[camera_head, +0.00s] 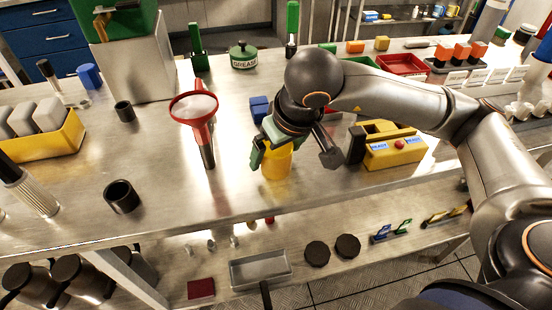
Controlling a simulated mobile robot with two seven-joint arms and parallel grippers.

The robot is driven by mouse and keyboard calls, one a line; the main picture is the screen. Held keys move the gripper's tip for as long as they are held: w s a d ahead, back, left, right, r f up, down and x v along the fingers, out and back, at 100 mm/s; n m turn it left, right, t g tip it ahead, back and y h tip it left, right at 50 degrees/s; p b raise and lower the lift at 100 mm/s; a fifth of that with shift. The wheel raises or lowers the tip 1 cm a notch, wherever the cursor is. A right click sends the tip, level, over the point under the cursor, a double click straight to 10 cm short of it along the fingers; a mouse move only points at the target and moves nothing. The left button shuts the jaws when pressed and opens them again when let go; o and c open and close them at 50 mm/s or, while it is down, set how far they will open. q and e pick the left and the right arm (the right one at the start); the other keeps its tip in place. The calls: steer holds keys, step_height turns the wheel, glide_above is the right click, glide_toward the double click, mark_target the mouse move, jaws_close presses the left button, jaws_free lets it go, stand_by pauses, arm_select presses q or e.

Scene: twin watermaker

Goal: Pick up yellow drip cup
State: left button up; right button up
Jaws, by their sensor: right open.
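The yellow drip cup (277,163) stands upright near the front edge of the steel bench, in the middle of the view. My right gripper (263,152) reaches down over the cup from the right, with its greenish fingers at the cup's upper rim. The gripper is open. Part of the cup's rim is hidden behind the gripper, so I cannot tell whether the fingers touch it. My left gripper does not show.
A red funnel (197,108) stands just left of the cup, with a blue block (259,108) behind. A yellow box with a red button (397,146) sits to the right. A black cup (122,196) is at the front left. Bare bench lies between it and the funnel.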

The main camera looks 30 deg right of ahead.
steer(key=shift+w+f, duration=0.25)
steer(key=shift+f, duration=0.35)
steer(key=c, duration=1.3)
